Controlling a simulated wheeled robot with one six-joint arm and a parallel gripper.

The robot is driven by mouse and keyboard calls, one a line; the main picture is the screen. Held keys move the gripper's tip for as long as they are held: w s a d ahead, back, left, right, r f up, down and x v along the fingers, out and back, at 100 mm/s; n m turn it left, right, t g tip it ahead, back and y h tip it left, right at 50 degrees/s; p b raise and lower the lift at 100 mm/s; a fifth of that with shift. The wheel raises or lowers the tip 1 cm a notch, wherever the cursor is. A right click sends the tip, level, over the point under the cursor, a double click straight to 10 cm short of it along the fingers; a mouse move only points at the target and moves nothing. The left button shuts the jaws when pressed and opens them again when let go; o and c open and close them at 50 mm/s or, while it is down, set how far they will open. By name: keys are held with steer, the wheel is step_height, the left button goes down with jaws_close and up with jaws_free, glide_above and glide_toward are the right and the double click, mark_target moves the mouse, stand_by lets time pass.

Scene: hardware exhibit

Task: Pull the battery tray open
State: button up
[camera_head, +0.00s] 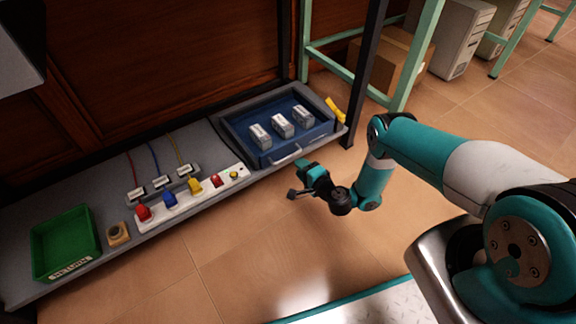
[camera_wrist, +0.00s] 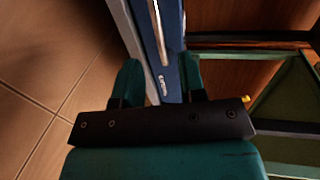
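The blue battery tray (camera_head: 235,132) sits in a grey frame at the right end of the low shelf. Several pale batteries stand in it. A light bar handle (camera_head: 285,156) runs along its front face, which looks about level with the shelf edge. My gripper (camera_head: 300,180) is just in front of and below the handle in the head view. In the wrist view my gripper (camera_wrist: 160,72) has its two teal fingers spread apart and empty. The handle (camera_wrist: 158,30) and the blue tray front (camera_wrist: 173,70) show between and beyond them. Contact with the handle cannot be told.
A strip with red, blue and yellow plugs (camera_head: 190,198), a small tan block (camera_head: 118,233) and a green return bin (camera_head: 65,245) are left along the shelf. A yellow piece (camera_head: 335,109) and a dark post (camera_head: 366,75) stand right of the tray. Floor in front is clear.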

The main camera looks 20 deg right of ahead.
mark_target(288, 157)
steer(key=shift+b+x, duration=4.15)
steer(key=shift+b, duration=3)
jaws_close()
